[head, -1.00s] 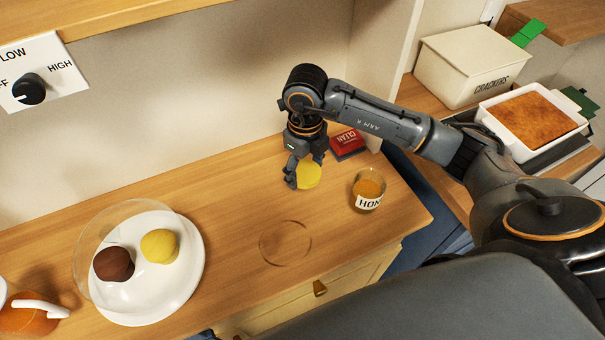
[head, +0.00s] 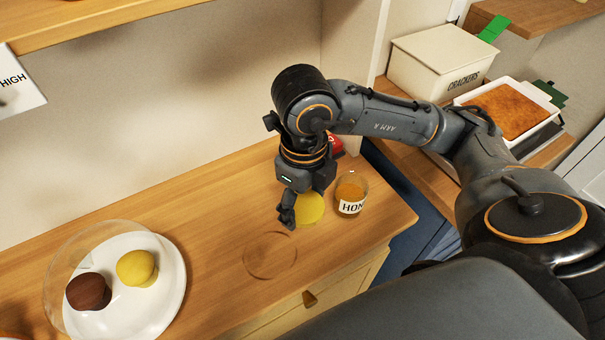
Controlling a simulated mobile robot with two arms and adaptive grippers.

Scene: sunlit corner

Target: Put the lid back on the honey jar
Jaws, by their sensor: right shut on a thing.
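The honey jar (head: 350,195) is a glass jar with amber honey and a label reading "HON". It stands upright and open-topped near the right end of the wooden counter. My right gripper (head: 301,211) is shut on the round yellow lid (head: 310,209), just left of the jar. The lid is tilted, with its flat face towards the camera, and looks apart from the jar. Its height over the counter is hard to tell. My left gripper is not in view.
A white plate (head: 170,302) with a brown and a yellow round item and a clear dome lies at left. A ring mark (head: 270,256) is on the counter (head: 215,225). A red box (head: 337,146) is partly hidden behind my arm. A crackers tin (head: 440,62) and baking dish (head: 508,112) stand at right.

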